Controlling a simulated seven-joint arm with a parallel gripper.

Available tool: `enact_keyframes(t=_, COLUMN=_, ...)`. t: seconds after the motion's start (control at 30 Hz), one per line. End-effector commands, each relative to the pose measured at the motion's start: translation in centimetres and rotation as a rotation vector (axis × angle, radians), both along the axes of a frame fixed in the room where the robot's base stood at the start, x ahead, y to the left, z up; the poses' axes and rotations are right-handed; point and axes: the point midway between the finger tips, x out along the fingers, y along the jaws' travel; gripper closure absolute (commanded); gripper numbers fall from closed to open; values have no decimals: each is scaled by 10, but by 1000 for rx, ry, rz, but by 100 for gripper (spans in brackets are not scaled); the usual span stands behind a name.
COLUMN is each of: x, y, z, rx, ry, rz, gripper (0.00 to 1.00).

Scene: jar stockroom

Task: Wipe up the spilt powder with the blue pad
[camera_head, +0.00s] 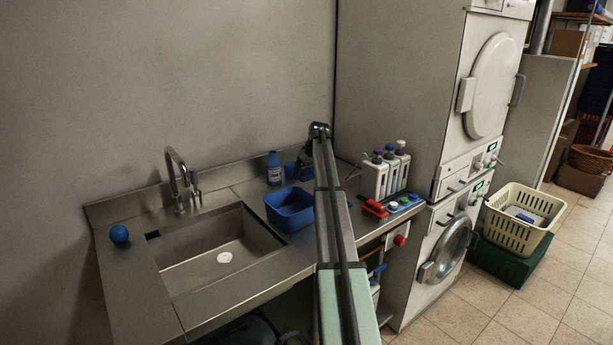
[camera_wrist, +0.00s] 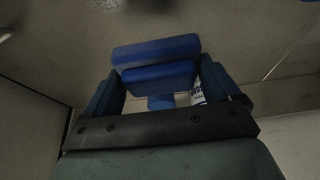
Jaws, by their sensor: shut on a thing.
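In the wrist view the blue pad (camera_wrist: 157,74) sits between the two dark fingers of my gripper (camera_wrist: 160,88), which is shut on it. It shows as stacked blue blocks, and its underside is hidden. In the head view my arm reaches over the counter to the back, and my gripper is mostly hidden behind the arm. A blue patch (camera_head: 291,169) shows beside the arm there; I cannot tell whether it is the pad.
A blue bottle (camera_head: 274,169) stands near the back wall, left of my arm. A blue tub (camera_head: 289,209) sits beside the sink (camera_head: 215,250). A round blue thing (camera_head: 119,235) lies at far left. White bottles (camera_head: 374,180) and a red-handled item (camera_head: 375,208) stand right.

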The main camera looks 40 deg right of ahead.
Motion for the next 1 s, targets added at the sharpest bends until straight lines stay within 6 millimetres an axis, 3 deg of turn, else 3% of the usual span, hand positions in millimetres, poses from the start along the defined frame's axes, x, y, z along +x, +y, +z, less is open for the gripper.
enact_keyframes(t=0.33, x=0, y=0, z=2, rx=0, ry=0, rz=0, gripper=45)
enact_keyframes(t=0.7, x=0, y=0, z=27, rx=-1, ry=-1, rz=0, gripper=45)
enact_keyframes(t=1.0, x=0, y=0, z=30, rx=0, ry=0, rz=0, gripper=45)
